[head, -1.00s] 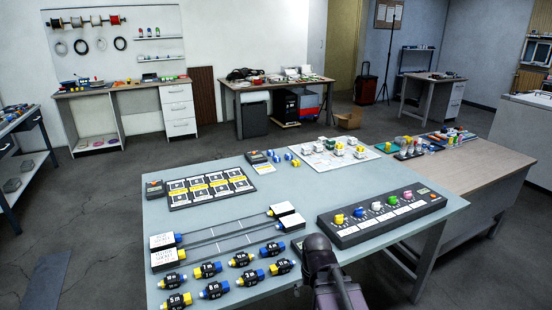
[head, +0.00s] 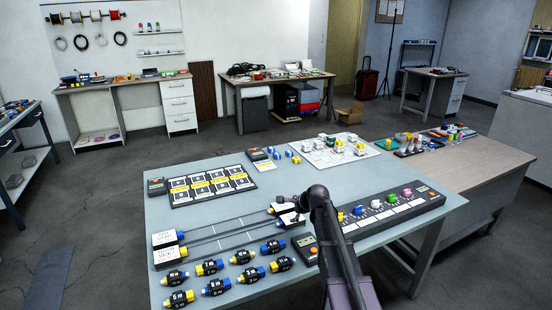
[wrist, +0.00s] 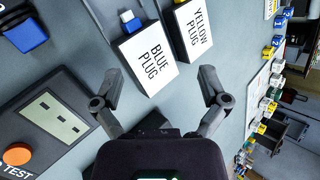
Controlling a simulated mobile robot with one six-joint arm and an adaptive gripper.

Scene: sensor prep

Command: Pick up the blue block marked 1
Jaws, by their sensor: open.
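Several small blue blocks (head: 289,154) sit at the back of the grey table, left of the white board; their marks are too small to read. Blue-and-white blocks (wrist: 280,21) also show at the upper right edge in the wrist view; I cannot tell which is marked 1. My gripper (wrist: 160,82) is open and empty, its fingers on either side of the white box labelled BLUE PLUG (wrist: 148,62). In the head view my gripper (head: 287,212) is low over the right end of the rails, partly hidden by my arm, well in front of the small blocks.
A box labelled YELLOW PLUG (wrist: 193,30) stands beside the BLUE PLUG box. A tester with an orange button (wrist: 17,154) lies left of my gripper. A panel of coloured knobs (head: 400,208) is to the right. Blue and yellow connectors (head: 216,287) lie in front. Open table lies behind the rails.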

